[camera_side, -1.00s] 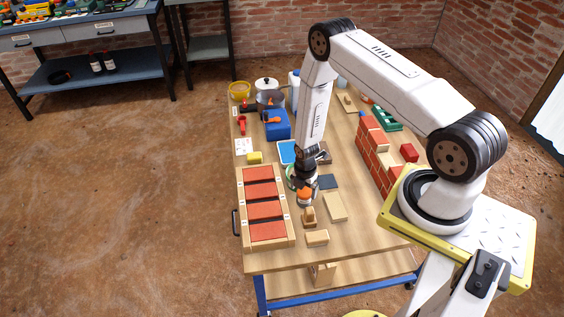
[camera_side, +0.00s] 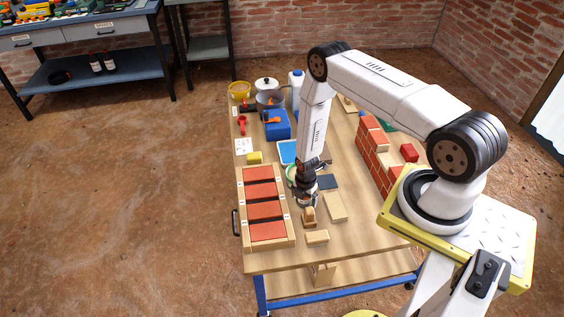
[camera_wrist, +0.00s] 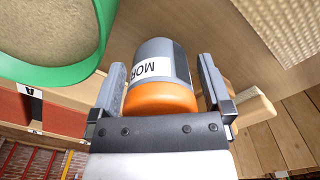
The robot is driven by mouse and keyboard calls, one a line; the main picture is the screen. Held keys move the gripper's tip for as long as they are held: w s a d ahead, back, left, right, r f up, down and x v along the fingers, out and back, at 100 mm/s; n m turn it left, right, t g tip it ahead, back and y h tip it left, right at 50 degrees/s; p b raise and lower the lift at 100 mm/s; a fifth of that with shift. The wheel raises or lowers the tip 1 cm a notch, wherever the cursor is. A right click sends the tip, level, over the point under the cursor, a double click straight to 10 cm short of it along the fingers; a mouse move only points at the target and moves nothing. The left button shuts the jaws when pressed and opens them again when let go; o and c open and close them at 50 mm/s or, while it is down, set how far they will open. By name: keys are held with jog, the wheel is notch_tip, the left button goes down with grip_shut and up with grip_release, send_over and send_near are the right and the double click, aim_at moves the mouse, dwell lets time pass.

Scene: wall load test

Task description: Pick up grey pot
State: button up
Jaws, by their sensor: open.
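The grey pot (camera_wrist: 165,62) has an orange end and a white label starting with "MOR". In the wrist view it sits between the two fingers of my gripper (camera_wrist: 162,75). The fingers are open, one on each side of the pot, with a narrow gap visible on the right. I cannot tell whether the left finger touches it. In the side view my gripper (camera_side: 307,201) points down low over the table, and the pot is mostly hidden behind it.
A green-rimmed bowl (camera_wrist: 102,22) with beige contents is close beside the pot. Wooden blocks (camera_side: 317,237) lie just in front of my gripper. A wooden tray with red bricks (camera_side: 286,218) is to the left, and a brick wall (camera_side: 374,150) stands to the right.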

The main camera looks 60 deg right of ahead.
jog(key=c, duration=1.1)
jog(key=shift+r, duration=0.2)
jog(key=shift+w+r, duration=0.1)
jog(key=shift+r, duration=0.7)
jog(key=s+a+r, duration=0.1)
jog(key=s+r, duration=0.2)
jog(key=s, duration=0.1)
jog(key=s+a+r, duration=0.1)
jog(key=s+r, duration=0.3)
jog(key=s, duration=0.1)
jog(key=s+a+r, duration=0.2)
jog(key=s+r, duration=0.2)
jog(key=shift+s, duration=0.25)
